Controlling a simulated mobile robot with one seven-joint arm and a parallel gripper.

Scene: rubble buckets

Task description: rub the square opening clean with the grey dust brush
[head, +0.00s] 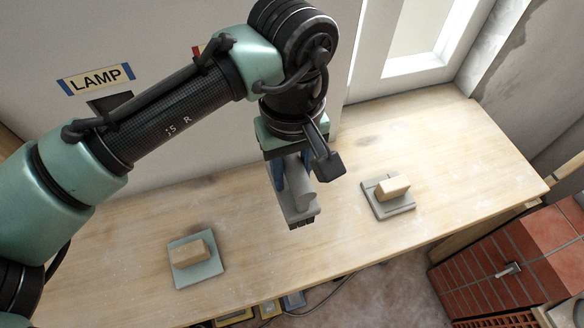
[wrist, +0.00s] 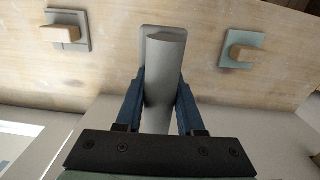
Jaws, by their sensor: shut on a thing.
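My gripper (head: 292,188) is above the wooden bench, its blue fingers shut on the grey dust brush (head: 305,200). In the wrist view, the gripper (wrist: 162,100) has a finger on each side of the brush's round grey handle (wrist: 165,65), with a flat grey part behind its far end. The brush hangs downward, apart from the two tan blocks. A dark opening (head: 108,102) shows in the wall under the LAMP label. My arm covers its lower part, so its full outline is hidden. I cannot see whether it is dusty.
On the bench (head: 330,260), a tan block (head: 393,186) sits on a grey plate (head: 398,209) at right, and another (head: 190,252) on a blue-green plate (head: 205,279) at left. A second label is mostly hidden behind my arm. A red tiled block (head: 500,250) stands at lower right.

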